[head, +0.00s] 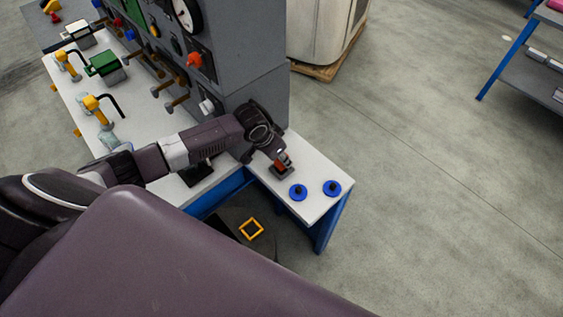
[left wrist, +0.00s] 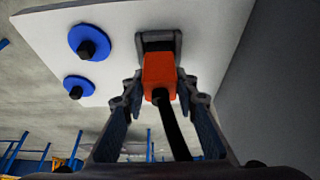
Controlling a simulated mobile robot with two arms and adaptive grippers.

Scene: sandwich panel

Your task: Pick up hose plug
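An orange block with a black rod or hose, which looks like the hose plug (left wrist: 159,72), sits at a dark grey holder (left wrist: 158,41) on the white tabletop. In the head view the orange plug (head: 279,165) shows small at the end of my left arm. My left gripper (left wrist: 159,84) is open, with one finger on each side of the plug. Its fingertips are close to the plug's sides; contact cannot be told. In the head view the left gripper (head: 281,156) is partly hidden by its own wrist. My right gripper is in neither view.
Two blue discs with black knobs, one nearer the plug (head: 298,192) and one farther right (head: 332,188), lie on the white table (head: 318,208). A grey panel (head: 262,95) with gauges and valves rises close behind my left arm. Open floor lies to the right.

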